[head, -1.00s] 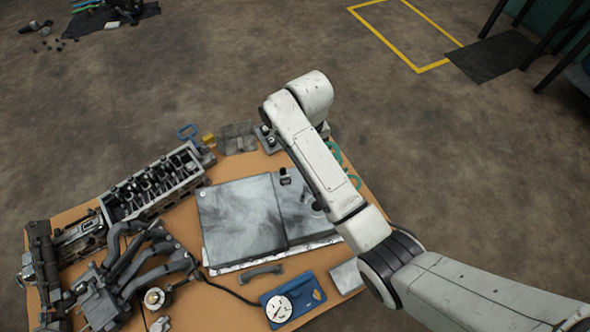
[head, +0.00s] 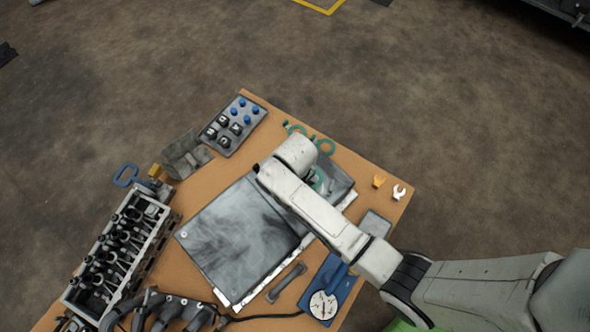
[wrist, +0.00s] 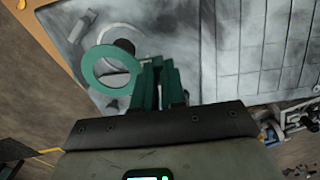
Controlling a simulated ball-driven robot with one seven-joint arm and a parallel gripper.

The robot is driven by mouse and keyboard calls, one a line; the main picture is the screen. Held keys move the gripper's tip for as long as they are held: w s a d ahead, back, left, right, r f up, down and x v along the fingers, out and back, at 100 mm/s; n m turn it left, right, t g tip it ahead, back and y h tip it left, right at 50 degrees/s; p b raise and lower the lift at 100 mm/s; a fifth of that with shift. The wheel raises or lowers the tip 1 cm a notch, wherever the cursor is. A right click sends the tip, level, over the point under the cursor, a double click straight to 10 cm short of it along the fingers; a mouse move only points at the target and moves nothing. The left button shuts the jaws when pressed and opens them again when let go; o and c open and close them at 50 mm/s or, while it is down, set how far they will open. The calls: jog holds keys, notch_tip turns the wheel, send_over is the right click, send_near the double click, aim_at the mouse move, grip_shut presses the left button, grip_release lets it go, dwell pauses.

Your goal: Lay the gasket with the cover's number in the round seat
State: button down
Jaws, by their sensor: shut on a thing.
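My gripper (wrist: 160,78) is shut on the tab of a green ring gasket (wrist: 86,68) in the wrist view. The ring is held over the grey metal plate. A dark curved recess, apparently the round seat (wrist: 125,46), shows beside and partly behind the ring. I cannot tell whether the ring touches the plate. In the head view, a bit of the green held gasket (head: 321,182) shows beside my arm, which hides my gripper. Two other green gaskets (head: 296,129) (head: 326,147) lie on the table beyond the plate. No number is readable.
The large grey plate (head: 235,238) fills the table's middle. A tray with blue and black knobs (head: 233,125), a cylinder head (head: 118,250), a blue gauge (head: 328,290) and a handle (head: 287,283) surround it. Orange and white small pieces (head: 379,181) (head: 399,192) lie near the right edge.

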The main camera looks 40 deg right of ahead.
jog(key=shift+f+b, duration=2.95)
jog(key=shift+b, duration=0.3)
jog(key=shift+p, duration=1.2)
jog(key=shift+f, duration=0.25)
jog(key=shift+f, duration=0.3)
jog(key=shift+p, duration=0.35)
jog(key=c, duration=1.1)
grip_release()
jog(key=shift+s, duration=0.1)
notch_tip(320, 180, up, 11)
jog(key=p, duration=0.5)
jog(key=shift+f, duration=0.15)
